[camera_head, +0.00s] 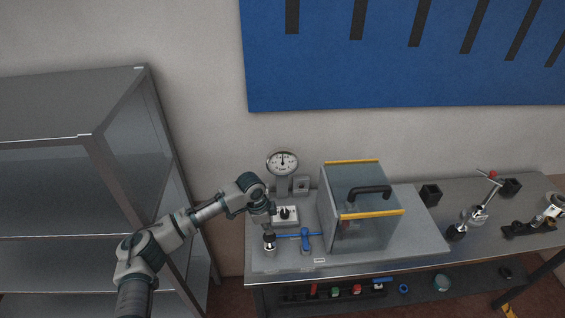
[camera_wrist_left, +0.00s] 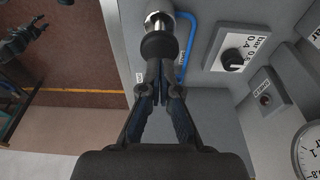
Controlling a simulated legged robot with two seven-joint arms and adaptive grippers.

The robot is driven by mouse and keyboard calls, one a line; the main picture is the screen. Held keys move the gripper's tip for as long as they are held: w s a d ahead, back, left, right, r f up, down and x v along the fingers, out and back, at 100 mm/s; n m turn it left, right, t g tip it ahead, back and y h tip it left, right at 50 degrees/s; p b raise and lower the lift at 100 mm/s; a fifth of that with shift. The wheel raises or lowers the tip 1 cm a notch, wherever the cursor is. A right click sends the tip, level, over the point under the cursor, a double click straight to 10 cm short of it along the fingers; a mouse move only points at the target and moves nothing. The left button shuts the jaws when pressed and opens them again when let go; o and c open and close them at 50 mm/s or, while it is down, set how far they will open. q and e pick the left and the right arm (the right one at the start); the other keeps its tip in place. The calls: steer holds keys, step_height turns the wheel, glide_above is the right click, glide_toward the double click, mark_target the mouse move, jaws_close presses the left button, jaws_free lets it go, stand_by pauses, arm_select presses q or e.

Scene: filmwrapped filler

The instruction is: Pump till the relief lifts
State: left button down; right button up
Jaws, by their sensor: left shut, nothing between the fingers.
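A hand pump with a black knob and chrome body (camera_head: 269,243) stands at the front left of the grey rig; its black knob (camera_wrist_left: 160,46) also shows in the left wrist view. My left gripper (camera_head: 271,221) is above the pump, fingers pointing down. In the left wrist view my left gripper (camera_wrist_left: 161,80) has its fingertips together, empty, at the knob; whether they touch it I cannot tell. A round dial gauge (camera_head: 282,162) stands behind, its needle roughly upright. A white-plated selector dial (camera_head: 286,213) sits between. The relief itself I cannot make out. My right gripper is out of view.
A clear box with yellow edges and black handle (camera_head: 362,210) stands further right. A steel shelf (camera_head: 60,200) is at left. Tools fill the right bench; small items lie on the shelf below.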

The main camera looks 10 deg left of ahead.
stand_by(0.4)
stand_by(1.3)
arm_select(q)
steer(key=shift+f, duration=2.3)
steer(key=shift+r, duration=2.25)
steer(key=shift+s, duration=0.1)
